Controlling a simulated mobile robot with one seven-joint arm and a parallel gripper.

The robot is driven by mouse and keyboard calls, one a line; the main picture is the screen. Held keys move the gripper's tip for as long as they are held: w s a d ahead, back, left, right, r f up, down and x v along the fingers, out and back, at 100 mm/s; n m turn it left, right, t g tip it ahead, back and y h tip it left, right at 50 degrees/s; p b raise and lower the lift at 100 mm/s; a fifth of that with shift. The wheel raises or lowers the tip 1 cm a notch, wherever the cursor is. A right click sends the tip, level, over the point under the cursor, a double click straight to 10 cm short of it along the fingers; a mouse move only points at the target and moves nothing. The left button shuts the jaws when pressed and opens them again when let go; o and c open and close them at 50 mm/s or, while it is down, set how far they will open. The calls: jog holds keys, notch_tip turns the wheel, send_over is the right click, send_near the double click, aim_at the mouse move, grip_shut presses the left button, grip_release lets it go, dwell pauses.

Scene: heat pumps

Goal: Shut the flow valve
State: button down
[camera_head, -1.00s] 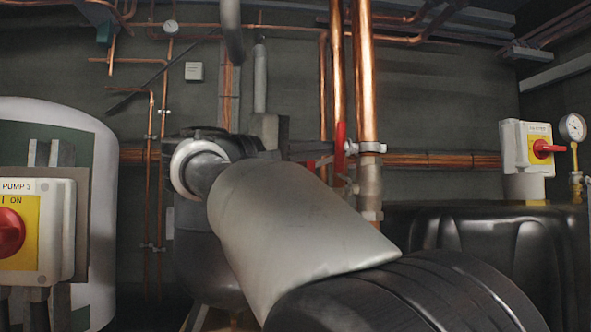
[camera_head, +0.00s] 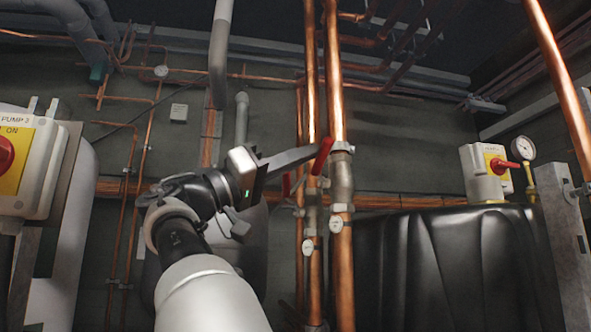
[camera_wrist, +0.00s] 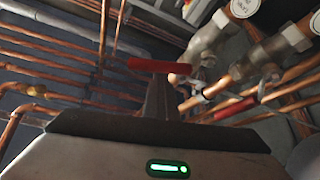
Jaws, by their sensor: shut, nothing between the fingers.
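Two upright copper pipes carry valves with red levers. The upper red lever (camera_head: 322,156) belongs to the valve (camera_head: 341,180) on the right pipe and stands tilted out to its left. The lower red lever (camera_head: 286,186) is beside the left pipe's valve (camera_head: 311,192). My gripper (camera_head: 314,149) is shut and empty, its tip at the upper lever; contact is unclear. In the wrist view a red lever (camera_wrist: 160,66) lies across just beyond my fingertips (camera_wrist: 158,82), and another red lever (camera_wrist: 235,108) is to the right. I cannot read which valve is the flow valve.
White round tags (camera_head: 336,224) hang at the pipes below the valves. A black tank (camera_head: 430,260) stands to the right, with a red-knobbed switch box (camera_head: 487,172) and a gauge (camera_head: 523,148) behind. A pump switch box (camera_head: 30,165) is at the left.

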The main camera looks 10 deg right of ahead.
jog(key=shift+s+d+f+m+g+h+b, duration=0.15)
jog(key=shift+f+m+g, duration=0.3)
jog(key=shift+m+g, duration=0.55)
jog(key=shift+s+a+f+m+g+h+b, duration=0.15)
jog(key=shift+f+m+g, duration=0.45)
jog(key=shift+m, duration=0.6)
jog(key=shift+s+d+f+m+g+b, duration=0.1)
jog(key=shift+d+f+m+g+b, duration=0.2)
jog(key=shift+m+g, duration=0.7)
jog(key=shift+a+f+m, duration=0.1)
jog(key=shift+a+m, duration=0.05)
jog(key=shift+m, duration=0.15)
